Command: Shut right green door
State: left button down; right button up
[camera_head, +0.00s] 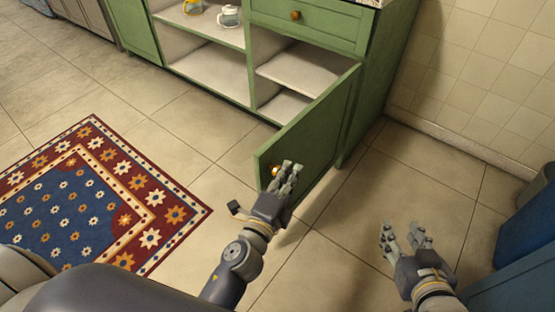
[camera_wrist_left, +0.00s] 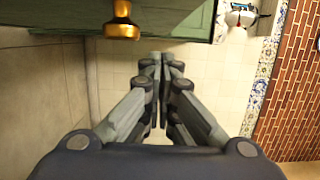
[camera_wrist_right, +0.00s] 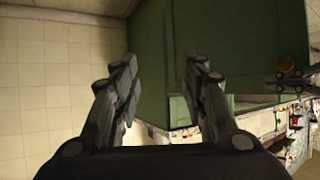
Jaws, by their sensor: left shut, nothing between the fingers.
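The right green door (camera_head: 318,130) of the low cabinet stands swung open toward me, hinged at the cabinet's right side. Its brass knob (camera_wrist_left: 122,22) shows at the top of the left wrist view, above and left of the fingers; in the head view it is partly hidden. My left gripper (camera_head: 290,172) is shut and empty beside the door's free edge near the knob; I cannot tell if it touches the door. My right gripper (camera_head: 405,236) is open and empty over the floor, right of the door. The door also fills much of the right wrist view (camera_wrist_right: 240,45).
The cabinet's open shelves (camera_head: 285,75) show behind the door, with a yellow-marked cup (camera_head: 193,6) and a pale mug (camera_head: 230,16) on the upper left shelf. A patterned rug (camera_head: 95,200) lies left. Blue bins (camera_head: 530,225) stand at the right. The tiled floor around the door is clear.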

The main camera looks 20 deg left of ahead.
aim_at(276, 169)
pick_arm(q)
jog(key=shift+w+a, duration=0.35)
jog(key=shift+a, duration=0.25)
jog(key=shift+w+a, duration=0.3)
jog(key=shift+a, duration=0.35)
jog(key=shift+w+a, duration=0.35)
jog(key=shift+a, duration=0.25)
pick_arm(e)
jog(key=shift+s+d+f+g, duration=0.2)
jog(key=shift+s+f+g, duration=0.2)
jog(key=shift+s+f, duration=0.15)
jog(key=shift+s+d+f+g, duration=0.2)
jog(key=shift+s+f+g, duration=0.2)
jog(key=shift+f, duration=0.1)
pick_arm(q)
jog(key=shift+a, duration=0.15)
